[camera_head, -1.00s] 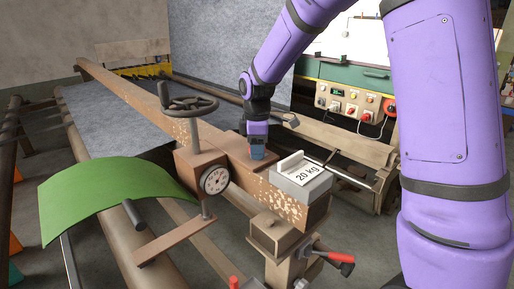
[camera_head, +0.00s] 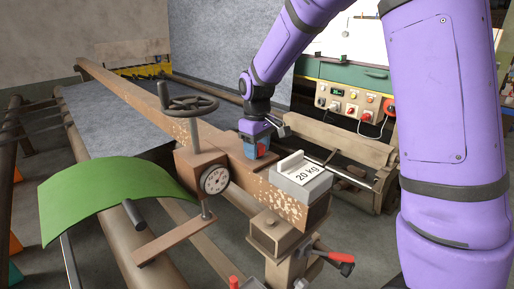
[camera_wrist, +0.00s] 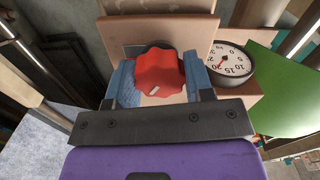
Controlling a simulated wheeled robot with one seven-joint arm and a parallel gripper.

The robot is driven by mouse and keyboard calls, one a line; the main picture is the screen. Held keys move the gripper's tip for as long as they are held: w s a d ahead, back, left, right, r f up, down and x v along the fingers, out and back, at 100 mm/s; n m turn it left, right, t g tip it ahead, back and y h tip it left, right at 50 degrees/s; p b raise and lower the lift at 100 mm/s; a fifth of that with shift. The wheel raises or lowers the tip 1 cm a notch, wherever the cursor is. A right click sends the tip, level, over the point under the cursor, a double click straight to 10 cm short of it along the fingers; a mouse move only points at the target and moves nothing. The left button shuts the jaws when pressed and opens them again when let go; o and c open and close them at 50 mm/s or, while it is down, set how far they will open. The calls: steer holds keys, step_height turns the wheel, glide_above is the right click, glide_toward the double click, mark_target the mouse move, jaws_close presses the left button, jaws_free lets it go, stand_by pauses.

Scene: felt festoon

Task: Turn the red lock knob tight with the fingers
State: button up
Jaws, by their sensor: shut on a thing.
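The red lock knob (camera_wrist: 158,66) has a lobed rim and a small white mark near its lower edge in the wrist view. My gripper (camera_head: 257,152) points down at the brown carriage block on the long beam in the head view. Its blue fingers stand on the left and right of the knob in the wrist view and are shut on it. In the head view the fingers mostly hide the knob. The knob's underside is hidden.
A round dial (camera_wrist: 229,63) sits close to the right finger. A handwheel (camera_head: 188,105) rises left of my gripper in the head view. A green curved sheet (camera_head: 115,197) lies at left.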

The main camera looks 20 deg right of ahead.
steer(key=m, duration=0.5)
steer(key=shift+m, duration=0.3)
steer(key=m, duration=0.5)
steer(key=shift+m, duration=0.4)
steer(key=o, duration=0.9)
step_height(320, 180, up, 11)
steer(key=shift+f, duration=0.1)
stand_by(0.4)
